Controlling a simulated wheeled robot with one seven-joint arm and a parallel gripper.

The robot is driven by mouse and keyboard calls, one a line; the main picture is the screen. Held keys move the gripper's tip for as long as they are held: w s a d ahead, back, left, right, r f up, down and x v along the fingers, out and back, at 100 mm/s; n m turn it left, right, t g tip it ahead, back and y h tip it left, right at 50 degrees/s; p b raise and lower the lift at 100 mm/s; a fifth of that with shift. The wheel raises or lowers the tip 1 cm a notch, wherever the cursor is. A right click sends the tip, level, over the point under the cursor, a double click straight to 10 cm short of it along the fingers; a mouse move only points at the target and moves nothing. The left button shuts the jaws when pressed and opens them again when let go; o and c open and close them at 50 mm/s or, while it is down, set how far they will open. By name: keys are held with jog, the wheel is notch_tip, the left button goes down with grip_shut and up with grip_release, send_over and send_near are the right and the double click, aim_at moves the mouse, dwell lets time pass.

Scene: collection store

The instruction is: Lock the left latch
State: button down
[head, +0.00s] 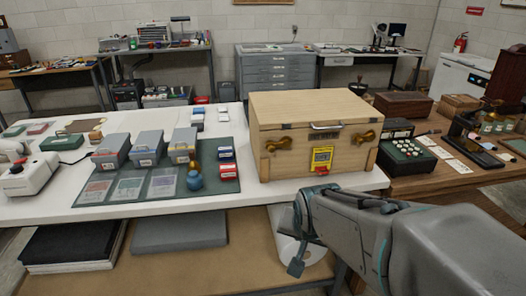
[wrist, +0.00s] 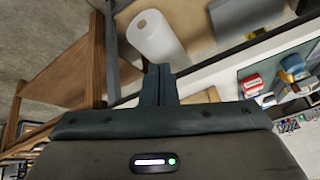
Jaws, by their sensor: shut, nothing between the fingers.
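A pale wooden case (head: 285,167) stands shut on the white table, with a metal handle at the front. The left latch (head: 277,145) is a brass fitting on the left of its front face; I cannot tell its exact position. A matching right latch (head: 364,137) is on the other side. My gripper (head: 296,268) hangs in front of the table edge, below and apart from the left latch. Its fingers are together and empty, as the wrist view shows (wrist: 158,85). The latches are not visible in the wrist view.
A yellow tag with a red part (head: 321,158) is on the case front between the latches. Grey bins (head: 147,147) and a small blue-and-brown item (head: 194,177) stand on a green mat to the left.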

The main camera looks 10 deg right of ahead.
jog(key=w+d+f+m+t+y+b, duration=0.1)
jog(key=w+m+t, duration=0.5)
jog(key=m, duration=0.6)
jog(key=w+d+f+m+t+y+b, duration=0.1)
jog(key=w+f+m+t+b, duration=0.1)
jog(key=w+m+t, duration=0.5)
jog(key=w+m+b, duration=0.1)
jog(key=w+m, duration=0.3)
jog(key=m, duration=0.1)
jog(key=shift+d+m+t, duration=0.3)
jog(key=shift+w, duration=0.15)
jog(key=p, duration=0.1)
send_near(279, 147)
jog(key=w+f, duration=0.4)
jog(key=shift+w+a, duration=0.2)
jog(key=shift+w, duration=0.2)
jog(key=shift+w+a+r+p, duration=0.1)
jog(key=shift+a+r+p, duration=0.3)
jog(key=shift+r, duration=0.45)
jog(key=shift+w+a+r+p, duration=0.15)
jog(key=shift+a+r, duration=0.35)
jog(key=shift+r, duration=0.35)
jog(key=shift+a, duration=0.1)
